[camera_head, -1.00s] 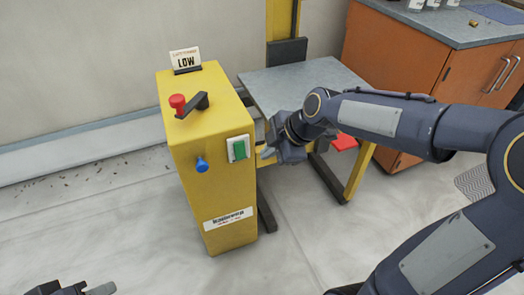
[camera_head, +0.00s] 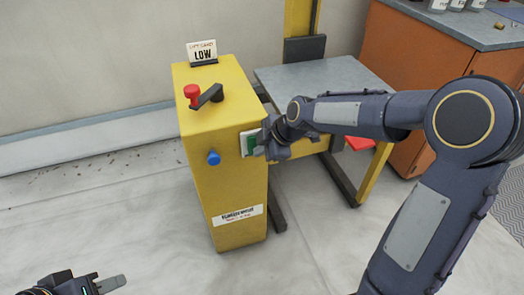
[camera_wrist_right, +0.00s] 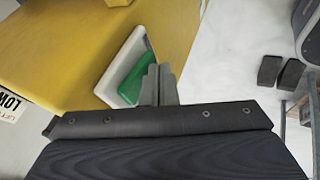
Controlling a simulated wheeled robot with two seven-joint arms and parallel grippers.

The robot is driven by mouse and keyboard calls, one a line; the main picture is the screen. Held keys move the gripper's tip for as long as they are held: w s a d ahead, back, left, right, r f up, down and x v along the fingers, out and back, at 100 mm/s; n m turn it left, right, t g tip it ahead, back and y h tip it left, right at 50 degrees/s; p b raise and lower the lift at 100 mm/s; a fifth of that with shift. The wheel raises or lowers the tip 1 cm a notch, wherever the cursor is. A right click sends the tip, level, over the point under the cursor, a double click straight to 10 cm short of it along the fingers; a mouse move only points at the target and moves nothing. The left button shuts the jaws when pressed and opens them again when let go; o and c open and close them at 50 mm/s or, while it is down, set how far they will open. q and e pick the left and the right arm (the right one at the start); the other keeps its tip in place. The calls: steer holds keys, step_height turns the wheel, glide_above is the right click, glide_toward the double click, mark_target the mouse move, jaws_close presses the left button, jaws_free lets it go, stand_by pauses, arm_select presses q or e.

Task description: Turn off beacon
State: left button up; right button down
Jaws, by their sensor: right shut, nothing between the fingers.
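A yellow control box (camera_head: 225,155) stands left of centre in the head view. On its side are a green rocker switch (camera_head: 251,145) in a white plate and a blue knob (camera_head: 213,158). A red-knobbed lever (camera_head: 207,96) is on top. My right gripper (camera_head: 262,150) is shut and empty, its fingertips at the green switch. In the right wrist view the shut fingers (camera_wrist_right: 158,72) overlap the edge of the green switch (camera_wrist_right: 132,82); I cannot tell whether they touch. My left gripper (camera_head: 105,284) is partly in view at the lower left. I cannot make out a beacon.
An orange cabinet (camera_head: 390,60) is at back right. The floor at front left is clear.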

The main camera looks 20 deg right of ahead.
steer(key=b, duration=0.2)
steer(key=shift+w+f+t+b, duration=0.1)
steer(key=shift+w+t+b, duration=0.15)
steer(key=shift+t+b, duration=0.15)
steer(key=shift+r+p, duration=0.45)
steer(key=shift+r, duration=0.45)
